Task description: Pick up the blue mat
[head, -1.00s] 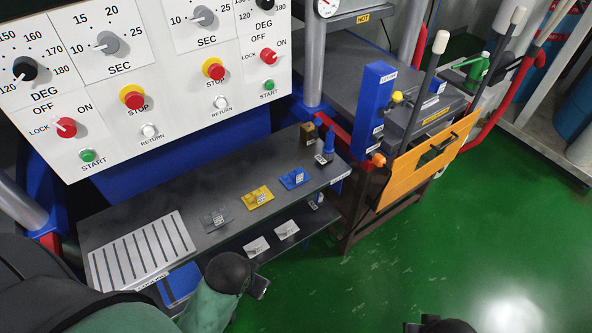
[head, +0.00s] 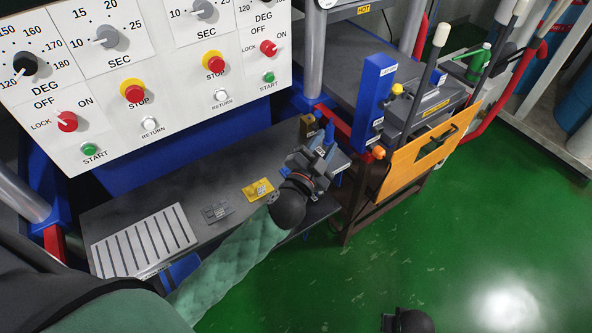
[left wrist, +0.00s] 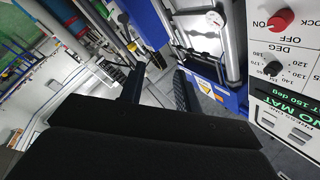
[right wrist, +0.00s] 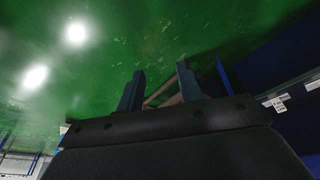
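My left gripper is over the shelf's right end. In the left wrist view its fingers (left wrist: 158,84) stand apart with nothing seen held between them. My right gripper (head: 408,321) is low at the bottom edge of the head view, away from the shelf. Its fingers (right wrist: 160,85) are apart and empty in the right wrist view.
A grey mat (head: 217,211) lies left of the yellow one, and a slotted plate (head: 145,241) further left. The control panel (head: 190,60) overhangs the shelf. Green floor (head: 450,240) is clear.

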